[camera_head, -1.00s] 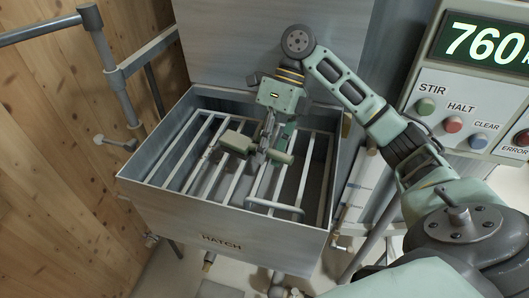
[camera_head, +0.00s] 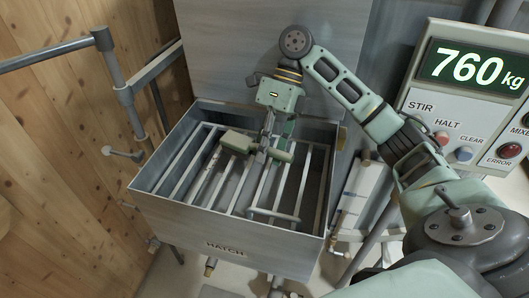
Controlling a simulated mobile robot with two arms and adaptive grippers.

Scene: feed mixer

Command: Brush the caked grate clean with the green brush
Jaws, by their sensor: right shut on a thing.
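My right gripper (camera_head: 266,139) is over the grate (camera_head: 255,190), pointing down into the open box, and is shut on the green brush (camera_head: 281,155). Green parts of the brush show beside the fingers; the gripper covers its middle. An olive-grey block (camera_head: 237,141) shows just left of the fingers; I cannot tell whether it belongs to the brush. The brush is low over the bars, but contact is unclear. The grate has pale metal bars, and a raised handle-like bar (camera_head: 276,215) is near its front. Caked dirt is hard to make out. My left gripper is not in view.
The metal box marked HATCH (camera_head: 225,247) has raised walls around the grate. A raised panel (camera_head: 240,45) stands behind it. A pipe rail (camera_head: 118,80) and wooden wall are at left. A control panel (camera_head: 470,100) reading 760 kg is at right.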

